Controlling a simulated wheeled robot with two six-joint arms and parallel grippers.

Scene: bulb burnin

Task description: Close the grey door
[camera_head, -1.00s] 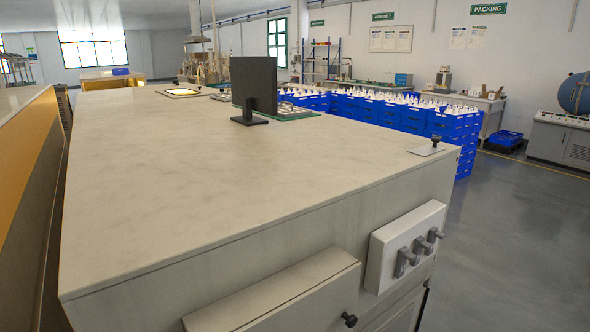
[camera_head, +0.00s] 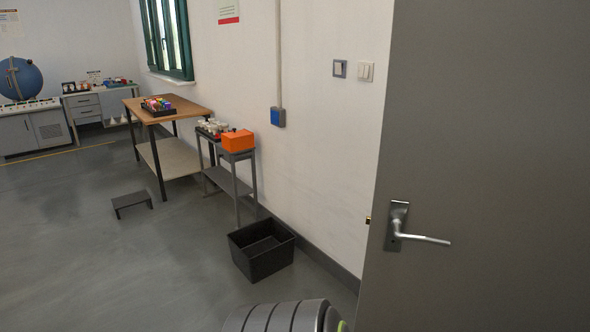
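The grey door (camera_head: 500,130) fills the right side of the head view, close to me. Its silver lever handle (camera_head: 420,238) sits near the door's left edge and points right. A latch (camera_head: 368,220) shows at that edge. The door's left edge stands in front of the white wall, and the door looks open, though its frame is out of view. A rounded grey ribbed part of mine (camera_head: 285,318) shows at the bottom edge, left of the door. Neither gripper is in view.
A black open bin (camera_head: 262,250) stands on the floor by the wall. Behind it are a small grey stand with an orange box (camera_head: 237,140), a wooden-topped table (camera_head: 185,108) and a low grey step stool (camera_head: 132,198).

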